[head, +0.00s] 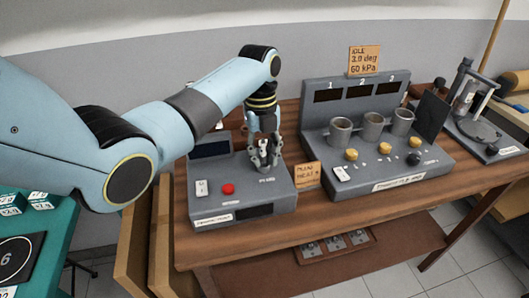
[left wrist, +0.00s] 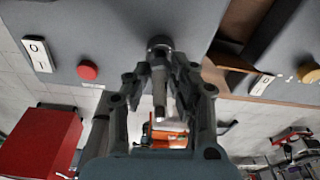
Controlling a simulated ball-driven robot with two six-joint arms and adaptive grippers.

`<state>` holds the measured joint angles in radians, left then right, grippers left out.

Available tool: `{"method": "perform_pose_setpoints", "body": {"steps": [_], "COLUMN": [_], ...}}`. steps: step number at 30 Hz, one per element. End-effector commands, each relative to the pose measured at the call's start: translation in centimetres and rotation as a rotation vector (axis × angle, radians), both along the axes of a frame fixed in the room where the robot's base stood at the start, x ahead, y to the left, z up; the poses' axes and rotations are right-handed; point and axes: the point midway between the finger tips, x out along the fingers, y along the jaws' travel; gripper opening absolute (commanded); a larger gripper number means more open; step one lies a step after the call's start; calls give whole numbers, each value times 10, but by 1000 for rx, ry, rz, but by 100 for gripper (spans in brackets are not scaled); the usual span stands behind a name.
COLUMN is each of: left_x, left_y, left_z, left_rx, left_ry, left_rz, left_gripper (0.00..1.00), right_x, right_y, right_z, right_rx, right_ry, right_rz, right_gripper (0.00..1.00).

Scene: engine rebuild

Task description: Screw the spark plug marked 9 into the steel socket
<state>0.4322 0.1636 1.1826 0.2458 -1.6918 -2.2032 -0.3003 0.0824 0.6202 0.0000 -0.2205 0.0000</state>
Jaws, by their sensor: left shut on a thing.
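My left gripper (head: 264,160) is over the right part of a grey control box in the head view. In the left wrist view the gripper (left wrist: 161,73) is shut on a slim, pale metal piece, seemingly the spark plug (left wrist: 159,92). No number can be read on it. Its far end points at a dark round fitting (left wrist: 159,43) on the box face, seemingly the steel socket. I cannot tell whether the two touch. In the head view the fingers hide the plug and the fitting. My right gripper is not in view.
The grey control box (head: 212,203) has a red button (head: 228,189) and a white switch (head: 201,187). Right of it stand a small wooden sign (head: 307,175) and a panel with three metal cups (head: 372,127). A clamp stand (head: 478,130) is farther right.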

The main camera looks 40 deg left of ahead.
Motion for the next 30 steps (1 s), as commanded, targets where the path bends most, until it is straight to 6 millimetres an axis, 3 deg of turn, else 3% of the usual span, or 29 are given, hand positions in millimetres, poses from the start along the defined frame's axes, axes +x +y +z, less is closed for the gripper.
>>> {"method": "perform_pose_setpoints", "body": {"steps": [15, 23, 24, 30], "left_x": [-1, -1, -1, -2], "left_y": [1, 2, 2, 2], "left_z": [1, 1, 1, 1], "left_rx": [-1, 0, 0, 0], "left_ry": [-1, -2, -2, -1], "left_rz": [-569, -633, -633, -631], "left_gripper": [0, 0, 24, 49], "right_x": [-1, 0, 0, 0], "right_y": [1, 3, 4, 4], "right_z": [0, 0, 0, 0], "right_rx": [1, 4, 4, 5], "right_ry": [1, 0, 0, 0], "right_rz": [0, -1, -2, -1], "right_gripper": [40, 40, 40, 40]}}
